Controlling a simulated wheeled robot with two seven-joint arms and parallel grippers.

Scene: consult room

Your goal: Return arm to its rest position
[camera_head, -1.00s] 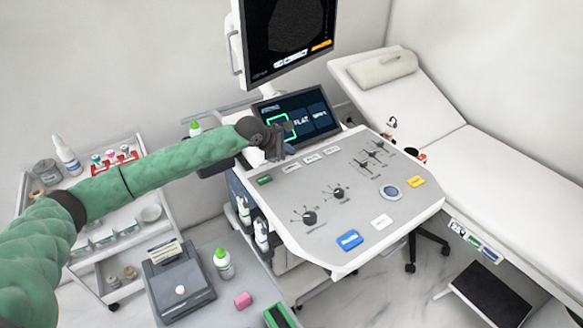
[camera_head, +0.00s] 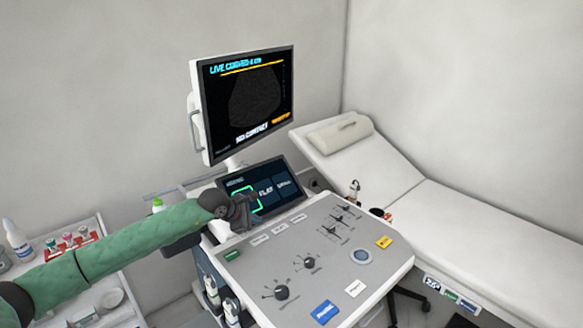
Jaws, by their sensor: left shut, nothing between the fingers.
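My left arm comes in from the left in its green sleeve. My left gripper (camera_head: 243,212) is dark and shut with nothing held. It is at the lower left of the small touch screen (camera_head: 268,190) of the ultrasound console, in front of a tile outlined in green. I cannot tell whether the fingertips touch the screen. The console's grey control panel (camera_head: 318,262) lies just below and to the right of the gripper. My right gripper is out of view.
A large monitor (camera_head: 250,100) stands above the touch screen. A padded exam bed (camera_head: 440,210) with a rolled pillow (camera_head: 338,133) is at the right. A white cart (camera_head: 110,272) with bottles is at the left, under my arm. The air above the bed is clear.

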